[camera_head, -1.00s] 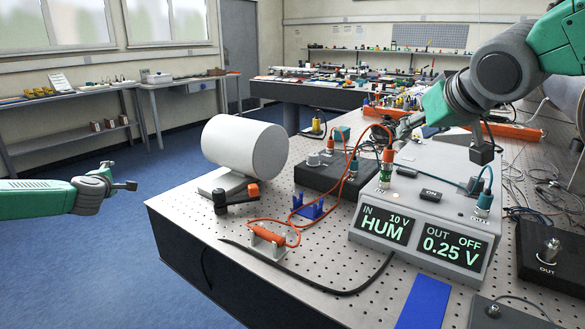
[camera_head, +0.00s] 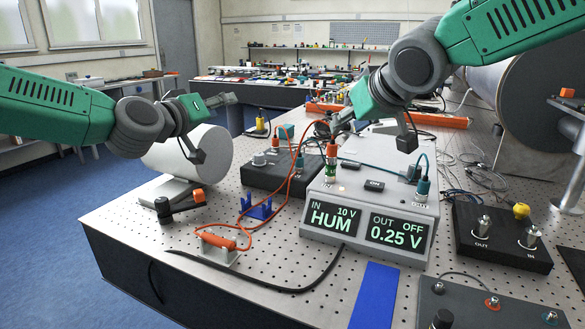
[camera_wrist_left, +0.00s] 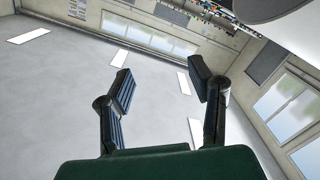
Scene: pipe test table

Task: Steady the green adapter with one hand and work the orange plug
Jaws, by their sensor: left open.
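My right gripper (camera_head: 327,126) is just above and behind the plug. Its fingers are small and partly hidden, so I cannot tell whether they touch the plug or are shut.
The grey box (camera_head: 310,229) shows HUM and OUT OFF 0.25 V. The white cylinder (camera_head: 215,150), a black box (camera_head: 262,178), a blue holder (camera_head: 257,208) and an orange-handled probe (camera_head: 218,242) stand to its left. Loose orange cables cross between them. A blue strip (camera_head: 375,295) lies in front.

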